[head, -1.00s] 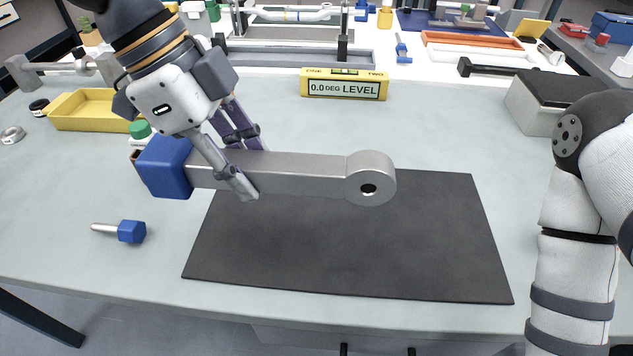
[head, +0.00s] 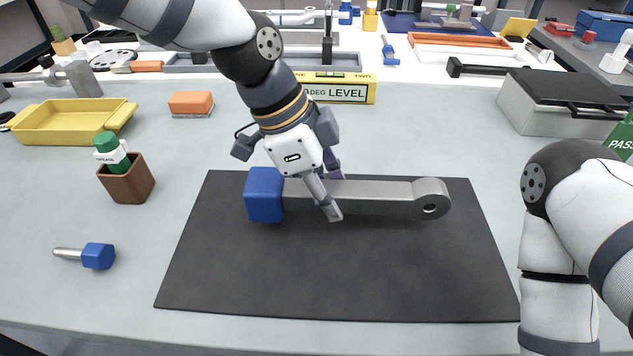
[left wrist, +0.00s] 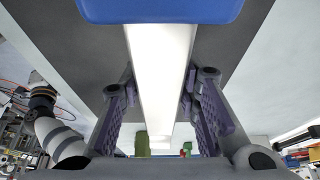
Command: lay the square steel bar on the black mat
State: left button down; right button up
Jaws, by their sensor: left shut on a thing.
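The square steel bar (head: 375,194) has a blue block (head: 263,196) on its left end and a round eye with a hole on its right end. My left gripper (head: 333,193) is shut on the bar between the two ends, nearer the blue block. The bar lies level across the upper part of the black mat (head: 320,275), within its outline; I cannot tell whether it touches the mat. In the left wrist view the bar (left wrist: 160,60) runs between the purple finger pads, very bright. My right arm shows at the right, but its gripper is out of view.
A blue-headed bolt (head: 98,256) lies left of the mat. A brown holder (head: 127,180) with a green-capped bottle, a yellow tray (head: 70,122) and an orange-topped block (head: 191,103) stand farther back. A yellow level (head: 352,90) lies behind the mat. The mat's front half is clear.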

pick_arm(q)
jog(key=shift+f, duration=1.1)
jog(key=shift+f, duration=0.2)
jog(key=c, duration=1.2)
grip_release()
jog(key=shift+s+a, duration=0.1)
jog(key=p+v, duration=0.1)
jog(key=v, duration=1.1)
jog(key=shift+r, duration=0.2)
jog(key=shift+f, duration=0.1)
